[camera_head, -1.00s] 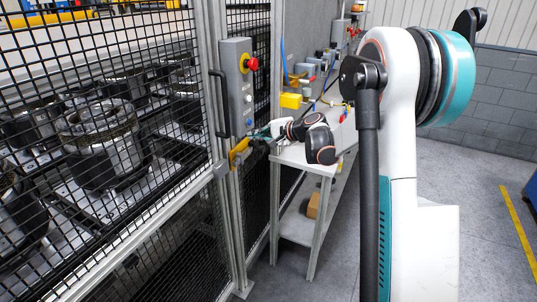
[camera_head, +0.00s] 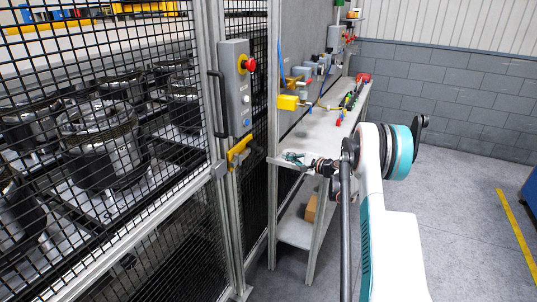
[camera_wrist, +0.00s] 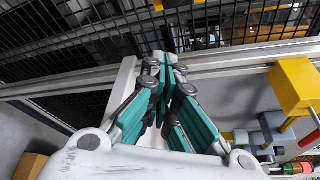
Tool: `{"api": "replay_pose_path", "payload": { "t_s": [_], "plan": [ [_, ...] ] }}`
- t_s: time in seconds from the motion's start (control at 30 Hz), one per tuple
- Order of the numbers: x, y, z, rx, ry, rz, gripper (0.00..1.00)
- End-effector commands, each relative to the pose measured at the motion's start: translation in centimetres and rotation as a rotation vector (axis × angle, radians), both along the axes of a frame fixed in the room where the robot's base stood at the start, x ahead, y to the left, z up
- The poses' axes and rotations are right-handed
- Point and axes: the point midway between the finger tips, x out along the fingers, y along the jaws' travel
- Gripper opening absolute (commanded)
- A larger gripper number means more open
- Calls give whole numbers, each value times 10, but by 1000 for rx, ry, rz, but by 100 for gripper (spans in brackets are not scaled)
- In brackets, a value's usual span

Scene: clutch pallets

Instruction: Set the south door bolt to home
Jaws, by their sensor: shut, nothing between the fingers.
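The door bolt (camera_head: 238,151) is a yellow handle on the fence post, below the grey control box, beside a small grey block (camera_head: 219,169). In the head view my gripper (camera_head: 289,155) is to the right of the bolt, apart from it, over the near end of the workbench. In the wrist view my gripper (camera_wrist: 167,60) has its teal fingers together with nothing between them. A small yellow piece (camera_wrist: 163,4) shows at the top edge of that view; I cannot tell whether it is the bolt.
The control box (camera_head: 236,88) with a red button and the black door handle (camera_head: 217,104) are above the bolt. The mesh fence (camera_head: 100,200) fills the left. The workbench (camera_head: 315,125) carries yellow and grey fixtures. Open floor lies to the right.

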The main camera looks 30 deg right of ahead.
Motion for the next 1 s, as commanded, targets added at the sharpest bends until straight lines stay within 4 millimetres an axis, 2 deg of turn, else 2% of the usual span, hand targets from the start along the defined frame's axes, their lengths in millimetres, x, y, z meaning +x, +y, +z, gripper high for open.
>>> {"api": "replay_pose_path", "payload": {
  "t_s": [0.3,0.47,0.9,1.0],
  "plan": [
    [1,1,0,0,0,0,0],
    [11,5,-3,0,0,2,0],
    [83,33,-15,0,0,2,0],
    [94,38,-15,0,0,1,0]
  ]
}}
